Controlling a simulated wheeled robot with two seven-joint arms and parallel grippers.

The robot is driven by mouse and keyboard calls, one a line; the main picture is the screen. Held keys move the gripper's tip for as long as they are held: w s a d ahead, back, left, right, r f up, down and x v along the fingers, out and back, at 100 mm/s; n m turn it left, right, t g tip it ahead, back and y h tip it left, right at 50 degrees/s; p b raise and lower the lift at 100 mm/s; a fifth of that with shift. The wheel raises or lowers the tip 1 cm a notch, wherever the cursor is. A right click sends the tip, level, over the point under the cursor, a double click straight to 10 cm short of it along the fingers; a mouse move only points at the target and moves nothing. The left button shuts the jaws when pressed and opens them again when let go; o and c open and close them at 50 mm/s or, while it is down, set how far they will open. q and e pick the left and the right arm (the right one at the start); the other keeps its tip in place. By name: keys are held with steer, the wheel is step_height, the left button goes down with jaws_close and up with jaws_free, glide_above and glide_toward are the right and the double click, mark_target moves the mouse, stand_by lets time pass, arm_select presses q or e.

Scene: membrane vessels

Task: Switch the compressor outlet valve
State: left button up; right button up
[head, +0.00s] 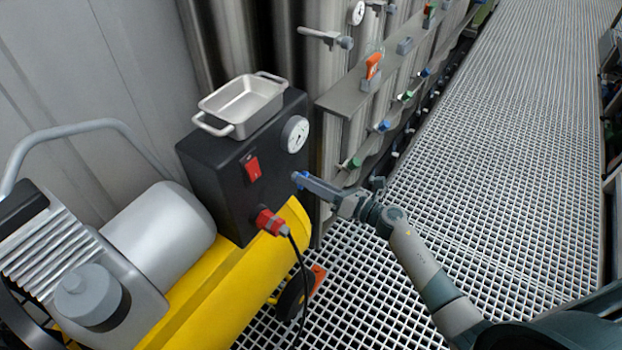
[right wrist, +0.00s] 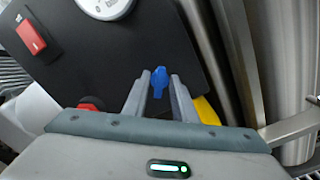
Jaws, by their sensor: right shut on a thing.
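The compressor's black panel box (head: 215,175) stands on the yellow tank (head: 225,295). Its outlet valve has a small blue handle (head: 299,178) on the right part of the front face, below the gauge. In the right wrist view the blue handle (right wrist: 159,80) sits between the tips of my right gripper (right wrist: 160,85). My right gripper (head: 304,180) reaches in from the right in the head view and is shut on the blue handle. Its fingers hide part of the handle in the head view. My left gripper is not in view.
A red rocker switch (head: 252,168), a white gauge (head: 295,134) and a red plug (head: 270,222) with a black cable are on the panel. A metal tray (head: 243,103) lies on top. Valves line a grey rack (head: 345,100) behind. The grating floor (head: 500,150) is open on the right.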

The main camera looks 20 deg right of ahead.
steer(key=m+p, duration=0.3)
steer(key=m, duration=0.5)
steer(key=shift+d+f, duration=0.1)
steer(key=shift+f+m+p, duration=0.1)
steer(key=shift+m+p, duration=0.4)
steer(key=shift+m, duration=0.5)
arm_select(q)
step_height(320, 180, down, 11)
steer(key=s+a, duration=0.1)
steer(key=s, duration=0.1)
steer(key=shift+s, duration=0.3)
arm_select(e)
steer(key=shift+m, duration=0.3)
steer(key=o, duration=0.6)
steer(key=shift+o, duration=0.3)
steer(key=shift+s+d, duration=0.1)
